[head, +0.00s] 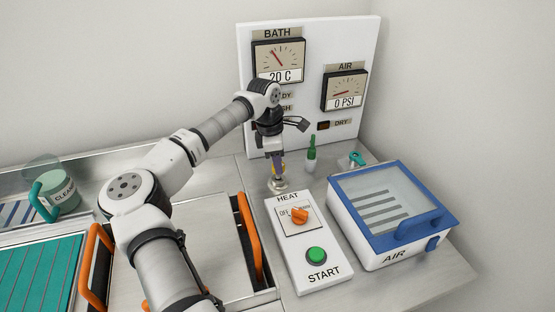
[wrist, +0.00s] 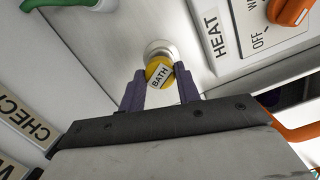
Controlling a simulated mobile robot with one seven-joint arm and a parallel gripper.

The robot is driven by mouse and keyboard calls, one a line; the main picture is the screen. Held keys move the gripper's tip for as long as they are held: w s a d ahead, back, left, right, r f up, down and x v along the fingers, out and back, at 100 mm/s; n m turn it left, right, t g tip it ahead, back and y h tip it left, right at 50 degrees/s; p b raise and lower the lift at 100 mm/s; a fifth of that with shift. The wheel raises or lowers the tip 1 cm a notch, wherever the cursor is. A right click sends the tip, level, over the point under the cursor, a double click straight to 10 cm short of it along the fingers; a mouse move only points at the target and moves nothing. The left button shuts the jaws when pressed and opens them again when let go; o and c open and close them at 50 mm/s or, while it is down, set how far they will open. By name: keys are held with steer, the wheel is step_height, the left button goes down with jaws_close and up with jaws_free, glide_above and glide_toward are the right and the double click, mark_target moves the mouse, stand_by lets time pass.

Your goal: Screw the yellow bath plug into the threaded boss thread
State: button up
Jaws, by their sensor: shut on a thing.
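The yellow bath plug (wrist: 159,73), with a white BATH label, sits between my gripper's fingers in the wrist view. My gripper (wrist: 160,90) is shut on it, one dark finger on each side. The round pale metal threaded boss (wrist: 160,48) shows just beyond the plug, and the plug covers part of it. In the head view my gripper (head: 278,166) points down over the boss (head: 278,185), behind the HEAT panel. Only a sliver of yellow shows there. I cannot tell how far the plug is in the thread.
The HEAT panel (head: 290,258) with an orange knob (head: 299,215) and green START button (head: 316,255) stands in front of the boss. The blue AIR box (head: 440,222) is further right.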

steer(key=shift+f+b, duration=0.45)
steer(key=shift+f, duration=0.35)
steer(key=o, duration=1.1)
steer(key=shift+c, duration=0.2)
step_height(320, 180, up, 14)
steer(key=a+b, duration=0.1)
steer(key=a, duration=0.1)
steer(key=shift+f+b, duration=0.15)
steer(key=shift+b, duration=0.25)
